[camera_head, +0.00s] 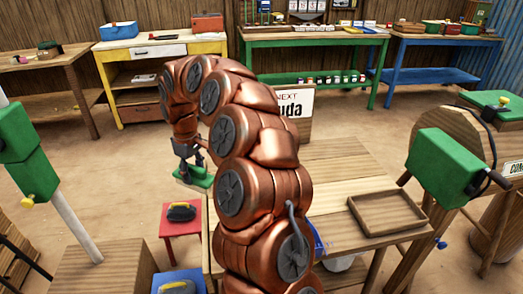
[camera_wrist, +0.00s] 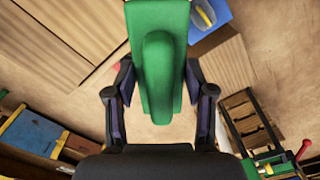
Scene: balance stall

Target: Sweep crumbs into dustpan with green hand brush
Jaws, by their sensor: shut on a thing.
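The green hand brush (camera_wrist: 158,70) fills the middle of the wrist view. My gripper (camera_wrist: 160,90) is shut on it, with one finger on each side of the raised grip. In the head view my gripper (camera_head: 190,150) reaches beyond the wooden table's left side and holds the green brush (camera_head: 198,179) in the air near a red stool. A blue piece (camera_head: 318,241) shows beside my arm at the table's edge; my arm hides part of it, and I cannot tell whether it is the dustpan. I can make out no crumbs.
A wooden tray (camera_head: 387,213) stands on the wooden table (camera_head: 340,165). A green machine (camera_head: 447,165) stands at the right. Workbenches line the back wall; open floor lies before them.

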